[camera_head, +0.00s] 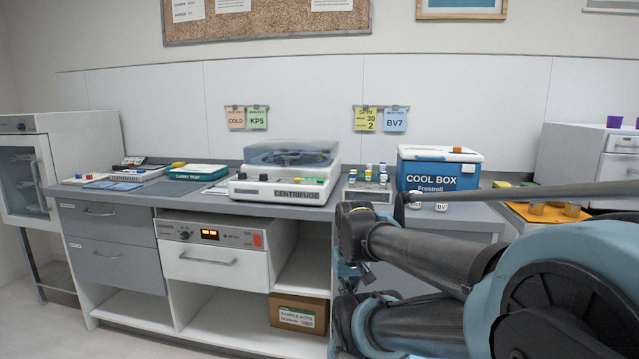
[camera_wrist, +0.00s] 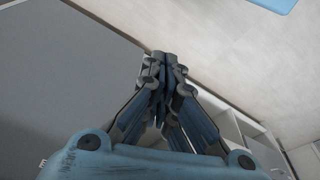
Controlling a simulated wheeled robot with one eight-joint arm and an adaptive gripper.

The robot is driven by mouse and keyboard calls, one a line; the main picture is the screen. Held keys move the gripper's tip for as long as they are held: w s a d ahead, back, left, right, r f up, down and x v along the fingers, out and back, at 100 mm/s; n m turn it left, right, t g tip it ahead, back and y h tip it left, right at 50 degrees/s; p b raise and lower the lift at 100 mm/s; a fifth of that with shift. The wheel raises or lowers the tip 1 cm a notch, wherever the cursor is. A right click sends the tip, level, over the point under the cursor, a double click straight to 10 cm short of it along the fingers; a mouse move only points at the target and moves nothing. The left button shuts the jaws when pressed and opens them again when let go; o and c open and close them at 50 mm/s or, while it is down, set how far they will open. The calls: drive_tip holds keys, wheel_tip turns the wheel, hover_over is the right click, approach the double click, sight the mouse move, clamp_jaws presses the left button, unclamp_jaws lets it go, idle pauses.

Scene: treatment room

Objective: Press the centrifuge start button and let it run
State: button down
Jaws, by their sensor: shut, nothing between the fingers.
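The centrifuge (camera_head: 276,189) stands on the worktop in the middle of the head view, a white box with its name on the front. Its bluish see-through lid (camera_head: 290,153) looks closed over a dark rotor. Small controls show on its front, but I cannot tell which is the start button. My gripper (camera_wrist: 165,58) is shut and empty in the wrist view, fingertips together. It points over the edge of a grey surface, with floor beyond. The centrifuge is not visible in the wrist view. In the head view my arm fills the lower right, and the gripper is not clearly visible.
Right of the centrifuge stand a rack of capped vials (camera_head: 368,180) and a blue cool box (camera_head: 438,171). Left of it lies a teal-edged tray (camera_head: 197,172). The worktop (camera_head: 150,188) has bare room at its front left. A cardboard box (camera_head: 298,314) sits on the low shelf.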

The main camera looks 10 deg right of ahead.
idle(0.3)
wheel_tip(320, 180, up, 39)
drive_tip(key=n+g, duration=0.2)
drive_tip(key=n, duration=1.2)
hover_over(317, 183)
drive_tip(key=w, duration=0.1)
drive_tip(key=shift+w, duration=0.2)
wheel_tip(317, 183, down, 14)
